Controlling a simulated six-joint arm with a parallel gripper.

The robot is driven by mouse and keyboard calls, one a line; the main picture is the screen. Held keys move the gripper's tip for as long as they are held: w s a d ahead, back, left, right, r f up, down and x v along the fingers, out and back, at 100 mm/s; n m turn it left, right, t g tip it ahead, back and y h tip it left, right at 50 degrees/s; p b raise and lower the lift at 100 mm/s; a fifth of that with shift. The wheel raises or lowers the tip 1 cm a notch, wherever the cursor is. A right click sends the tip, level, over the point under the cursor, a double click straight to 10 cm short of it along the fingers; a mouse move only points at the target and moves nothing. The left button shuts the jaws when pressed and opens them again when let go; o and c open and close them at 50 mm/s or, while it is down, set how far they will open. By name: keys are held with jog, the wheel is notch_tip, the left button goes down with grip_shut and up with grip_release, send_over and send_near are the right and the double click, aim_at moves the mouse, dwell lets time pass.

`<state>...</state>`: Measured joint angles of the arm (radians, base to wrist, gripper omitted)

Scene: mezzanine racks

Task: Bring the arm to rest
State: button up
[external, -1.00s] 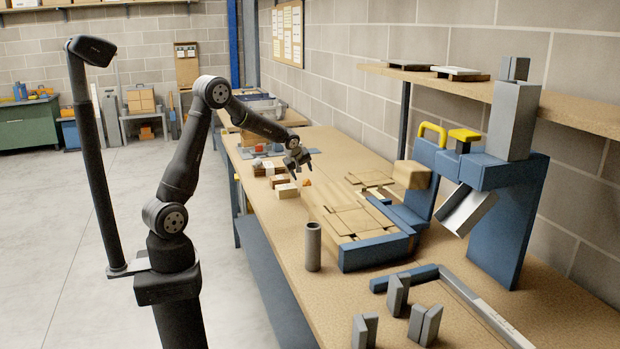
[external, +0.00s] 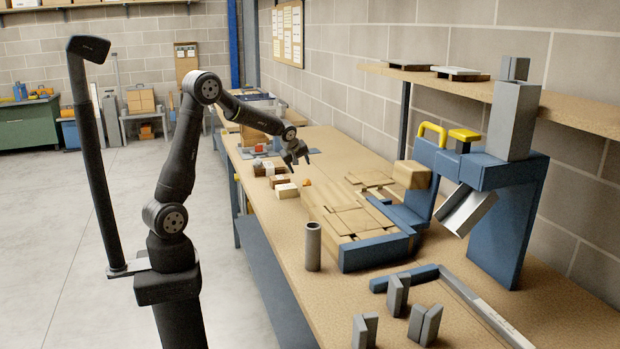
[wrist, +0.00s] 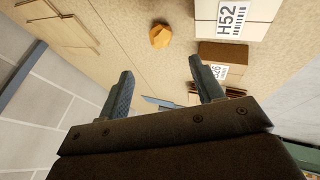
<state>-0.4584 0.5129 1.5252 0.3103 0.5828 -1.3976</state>
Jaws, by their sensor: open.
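My gripper (external: 297,160) is open and empty above the workbench (external: 336,278), near a row of small boxes. In the wrist view its two fingers (wrist: 158,82) stand wide apart with nothing between them except the bench surface and a grey-blue flat object below. An orange lump (wrist: 160,36) lies on the bench ahead of the fingers, apart from them. It also shows small in the external view (external: 307,183).
A white box labelled H52 (wrist: 228,18) and a brown box (wrist: 222,55) lie near the fingers. A grey cylinder (external: 313,246) stands at the bench's front edge. A blue fixture (external: 505,175) stands at right, with a shelf (external: 560,105) above the bench.

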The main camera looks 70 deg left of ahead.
aim_at(306, 180)
jog(key=x, duration=1.1)
jog(key=shift+f, duration=0.1)
jog(key=shift+r, duration=1.15)
